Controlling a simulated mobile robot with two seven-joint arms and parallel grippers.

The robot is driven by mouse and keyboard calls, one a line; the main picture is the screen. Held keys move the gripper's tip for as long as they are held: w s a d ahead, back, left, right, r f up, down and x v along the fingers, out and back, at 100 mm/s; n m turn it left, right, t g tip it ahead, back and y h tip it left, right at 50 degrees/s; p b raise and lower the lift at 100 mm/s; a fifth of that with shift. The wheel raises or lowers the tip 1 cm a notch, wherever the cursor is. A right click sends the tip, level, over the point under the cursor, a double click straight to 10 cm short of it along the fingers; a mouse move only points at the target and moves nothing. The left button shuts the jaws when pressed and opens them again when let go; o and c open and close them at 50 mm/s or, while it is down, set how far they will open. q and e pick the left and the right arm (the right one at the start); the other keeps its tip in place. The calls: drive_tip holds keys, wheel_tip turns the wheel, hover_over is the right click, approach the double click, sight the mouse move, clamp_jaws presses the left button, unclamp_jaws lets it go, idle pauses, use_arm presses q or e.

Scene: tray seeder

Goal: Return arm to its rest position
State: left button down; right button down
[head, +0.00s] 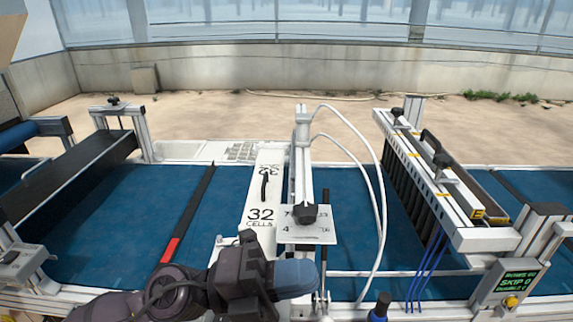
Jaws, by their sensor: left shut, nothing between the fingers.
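My left arm comes in from the bottom left. Its dark gripper (294,278) is shut, with blue-grey fingers pointing right and nothing seen between them. It is in front of the tray seeder, just below a small numbered plate (318,237) with a black knob (304,213). From this view I cannot tell how far the fingers are from the plate, but a strip of it shows above them. My right gripper is not in view.
A white panel marked 32 CELLS (262,190) crosses the blue belt (120,225). A black bar with a red end (170,250) lies left of it. White hoses (383,225) arch at right. A seeding head (435,175) and green-lit display (519,281) stand further right.

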use_arm(q)
drive_tip(key=w+a+r+n+t+y, duration=0.2)
drive_tip(key=w+a+n+t+y, duration=0.45)
drive_tip(key=n+t, duration=1.1)
drive_tip(key=w+a+f+n+t+y, duration=0.1)
drive_tip(key=a+f+n+y, duration=0.4)
drive_tip(key=a+n+y, duration=0.15)
drive_tip(key=w+a+f+n+y, duration=0.1)
drive_tip(key=a+f+n+y, duration=0.45)
drive_tip(key=a+y, duration=0.2)
drive_tip(key=s+a+f+n+g+y, duration=0.2)
drive_tip(key=s+a+f+n+g, duration=0.35)
drive_tip(key=f, duration=0.35)
drive_tip(key=s+a+f+n+g, duration=0.1)
drive_tip(key=s+a+f+g, duration=0.1)
drive_tip(key=s+f+g, duration=0.4)
drive_tip(key=s+a+f+g, duration=0.1)
drive_tip(key=s+f+g, duration=0.25)
drive_tip(key=s, duration=0.55)
drive_tip(key=w+f+t+h, duration=0.1)
drive_tip(key=w+f+t, duration=0.6)
drive_tip(key=f, duration=0.3)
drive_tip(key=shift+w+a+f+m+t, duration=0.15)
drive_tip(key=shift+w+m+t, duration=0.1)
drive_tip(key=shift+m+t, duration=0.2)
drive_tip(key=shift+h, duration=0.25)
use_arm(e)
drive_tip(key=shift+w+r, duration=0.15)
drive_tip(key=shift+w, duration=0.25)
